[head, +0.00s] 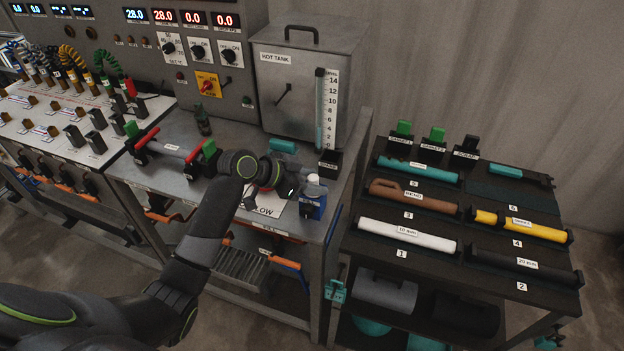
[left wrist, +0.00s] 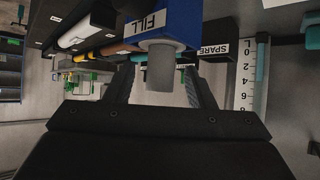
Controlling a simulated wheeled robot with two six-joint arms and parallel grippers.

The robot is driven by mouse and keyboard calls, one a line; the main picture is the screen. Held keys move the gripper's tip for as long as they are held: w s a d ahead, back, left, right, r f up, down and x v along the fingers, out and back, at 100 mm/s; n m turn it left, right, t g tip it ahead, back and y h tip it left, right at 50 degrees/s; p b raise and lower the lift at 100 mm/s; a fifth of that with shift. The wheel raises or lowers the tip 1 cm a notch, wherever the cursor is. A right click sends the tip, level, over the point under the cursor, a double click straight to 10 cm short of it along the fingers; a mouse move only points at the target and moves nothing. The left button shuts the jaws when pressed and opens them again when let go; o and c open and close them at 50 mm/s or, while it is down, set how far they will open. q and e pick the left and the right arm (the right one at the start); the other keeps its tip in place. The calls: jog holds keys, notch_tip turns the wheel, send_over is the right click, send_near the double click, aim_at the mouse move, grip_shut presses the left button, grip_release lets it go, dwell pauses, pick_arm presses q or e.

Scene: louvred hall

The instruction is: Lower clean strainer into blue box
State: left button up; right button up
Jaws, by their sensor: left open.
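The blue box (head: 313,207) stands at the front right corner of the bench in the head view. A pale piece (head: 314,181) sits at its top. In the left wrist view the blue box (left wrist: 180,22) carries a FILL label, and a light grey cylinder (left wrist: 161,70) projects from it. This may be the strainer; its mesh cannot be made out. My left gripper (left wrist: 158,84) is open, with its fingers on either side of the cylinder and gaps visible. In the head view my left gripper (head: 297,190) is just left of the box. My right gripper is not seen.
A black SPARE holder (head: 329,163) stands behind the box, by the hot tank (head: 301,92) and its level gauge (head: 325,105). A dark rack (head: 480,215) with several labelled rolls stands to the right.

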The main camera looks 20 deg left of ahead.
pick_arm(q)
jog(key=r+p, duration=0.1)
jog(key=r, duration=0.1)
jog(key=s+a+r+p, duration=0.1)
jog(key=r+p, duration=0.1)
jog(key=s+a+r+p, duration=0.1)
jog(key=r+p, duration=0.1)
jog(key=shift+a, duration=0.1)
jog(key=shift+s+f, duration=0.1)
jog(key=b+v, duration=0.3)
jog(key=v, duration=1.4)
jog(key=shift+a, duration=0.2)
dwell(1.8)
